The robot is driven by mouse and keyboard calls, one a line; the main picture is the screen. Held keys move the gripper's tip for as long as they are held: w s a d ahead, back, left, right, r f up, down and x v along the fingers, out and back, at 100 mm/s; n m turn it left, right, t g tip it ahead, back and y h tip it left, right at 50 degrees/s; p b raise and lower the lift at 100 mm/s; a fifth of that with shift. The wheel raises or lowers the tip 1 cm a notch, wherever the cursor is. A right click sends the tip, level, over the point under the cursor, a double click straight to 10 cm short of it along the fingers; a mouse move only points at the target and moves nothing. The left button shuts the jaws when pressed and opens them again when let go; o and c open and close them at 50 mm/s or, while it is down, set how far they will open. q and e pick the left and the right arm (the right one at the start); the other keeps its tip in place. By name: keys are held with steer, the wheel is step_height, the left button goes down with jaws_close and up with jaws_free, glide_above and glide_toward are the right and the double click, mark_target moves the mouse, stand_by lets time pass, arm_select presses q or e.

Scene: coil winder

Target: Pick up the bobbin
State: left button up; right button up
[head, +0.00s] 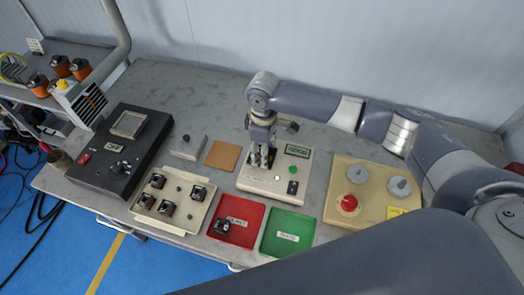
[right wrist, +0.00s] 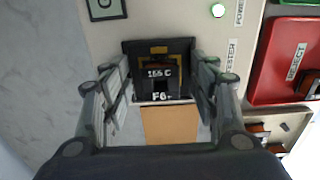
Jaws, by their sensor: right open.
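A dark square bobbin (right wrist: 160,72) with copper-orange windings sits on the beige tester (right wrist: 250,30) in the right wrist view. My right gripper (right wrist: 160,108) is open, with one finger on each side of the bobbin and a visible gap at both sides. In the head view my right gripper (head: 262,158) points down over the tester (head: 265,188), and it hides the bobbin there. My left gripper is not in view.
A beige tray (head: 152,214) holds several bobbins. A red reject tray (head: 240,209) holds one bobbin; the green tray (head: 288,232) looks empty. A cork mat (head: 223,155) and a grey block (head: 189,148) lie left of the tester. A beige knob box (head: 363,178) stands right.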

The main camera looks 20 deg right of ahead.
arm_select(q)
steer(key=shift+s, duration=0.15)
arm_select(e)
steer(key=shift+c, duration=0.2)
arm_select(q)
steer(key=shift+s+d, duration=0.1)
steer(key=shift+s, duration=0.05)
arm_select(e)
steer(key=c, duration=1.2)
steer(key=shift+r, duration=0.1)
